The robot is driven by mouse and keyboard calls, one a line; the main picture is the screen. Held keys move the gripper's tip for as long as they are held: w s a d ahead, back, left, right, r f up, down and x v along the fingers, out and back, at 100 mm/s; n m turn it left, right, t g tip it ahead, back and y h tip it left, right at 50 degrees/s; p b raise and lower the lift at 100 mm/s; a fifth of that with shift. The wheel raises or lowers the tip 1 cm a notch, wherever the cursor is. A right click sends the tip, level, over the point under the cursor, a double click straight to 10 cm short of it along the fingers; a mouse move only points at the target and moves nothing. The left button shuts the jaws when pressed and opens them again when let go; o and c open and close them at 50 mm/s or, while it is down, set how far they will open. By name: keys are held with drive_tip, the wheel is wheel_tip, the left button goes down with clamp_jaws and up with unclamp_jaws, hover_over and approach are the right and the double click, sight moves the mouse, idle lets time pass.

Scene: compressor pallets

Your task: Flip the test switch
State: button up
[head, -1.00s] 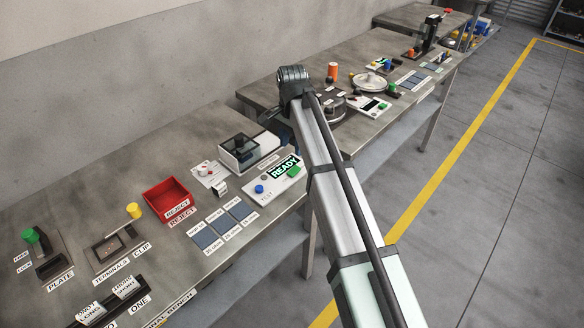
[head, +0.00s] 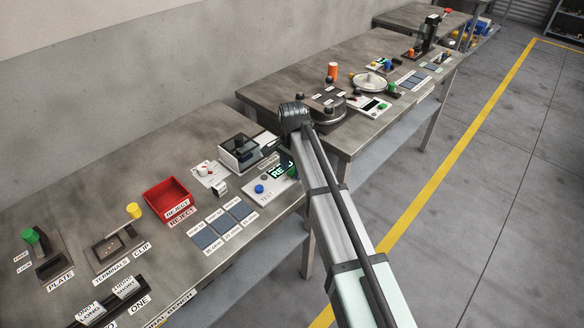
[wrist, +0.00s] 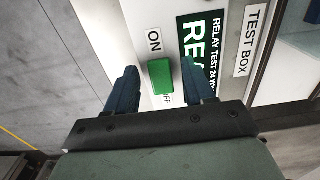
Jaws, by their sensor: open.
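The test switch is a green block (wrist: 160,77) on the white test box panel, with ON above it and OFF below it in the wrist view. In the head view a sliver of the green switch (head: 292,172) shows beside my arm. My gripper (wrist: 158,67) is open, with one dark blue finger on each side of the switch and nothing held. I cannot tell whether the fingers touch it.
A blue button (head: 259,189) sits left of the display on the test box. A clear-lidded unit (head: 240,150) stands behind it, and a red reject bin (head: 160,202) and slate-blue pads (head: 208,237) lie to the left.

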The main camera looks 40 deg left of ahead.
clamp_jaws()
drive_tip(key=shift+w+g, duration=0.15)
drive_tip(key=shift+g, duration=0.65)
unclamp_jaws()
drive_tip(key=shift+r, duration=0.1)
wheel_tip(320, 180, up, 14)
drive_tip(key=w, duration=0.2)
drive_tip(key=shift+f, duration=0.2)
